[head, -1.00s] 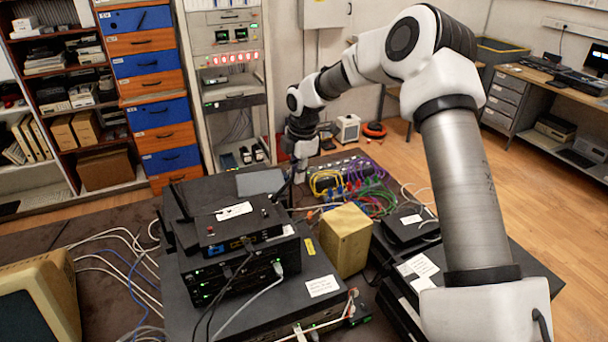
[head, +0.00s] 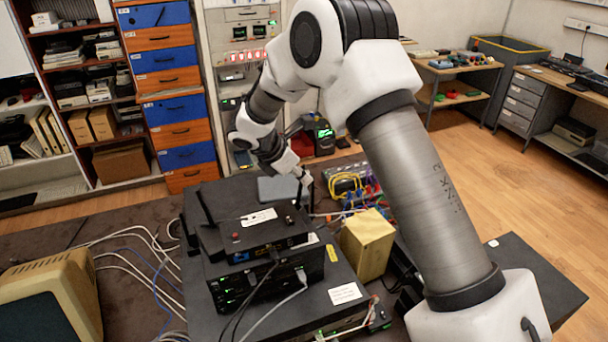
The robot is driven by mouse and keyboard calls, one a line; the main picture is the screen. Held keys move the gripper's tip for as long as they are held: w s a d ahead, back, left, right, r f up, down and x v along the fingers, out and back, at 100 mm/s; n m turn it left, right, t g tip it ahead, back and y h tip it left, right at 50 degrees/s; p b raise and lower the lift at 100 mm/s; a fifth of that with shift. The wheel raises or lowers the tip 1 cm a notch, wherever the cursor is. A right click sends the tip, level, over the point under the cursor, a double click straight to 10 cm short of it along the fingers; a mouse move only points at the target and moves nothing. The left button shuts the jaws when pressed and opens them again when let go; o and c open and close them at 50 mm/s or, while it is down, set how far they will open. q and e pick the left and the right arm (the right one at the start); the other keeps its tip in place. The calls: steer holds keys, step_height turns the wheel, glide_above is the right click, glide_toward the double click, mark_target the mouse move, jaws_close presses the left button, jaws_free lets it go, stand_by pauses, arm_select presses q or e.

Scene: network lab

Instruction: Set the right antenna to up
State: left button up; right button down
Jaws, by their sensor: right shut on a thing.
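The black router (head: 262,236) lies on top of a stack of dark network boxes. Its left antenna (head: 207,208) stands up at the back left corner, leaning a little left. Its right antenna (head: 298,195) is at the back right corner, mostly hidden by my right gripper (head: 304,181). My right gripper reaches over from behind and is shut on the right antenna. The antenna's exact tilt is hard to tell here. My left gripper is not in view.
A yellowish box (head: 367,245) stands right of the stack, with coloured cables (head: 350,186) behind it. A beige monitor (head: 50,295) is at the lower left, with loose white cables beside it. My right arm covers much of the right side.

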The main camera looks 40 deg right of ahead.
steer(key=shift+s+a+f, duration=0.1)
steer(key=shift+f, duration=0.1)
steer(key=c, duration=1.3)
jaws_free()
steer(key=shift+o, duration=0.5)
steer(key=shift+r, duration=0.15)
steer(key=v, duration=1.2)
steer(key=shift+w, duration=0.2)
steer(key=shift+a, duration=0.1)
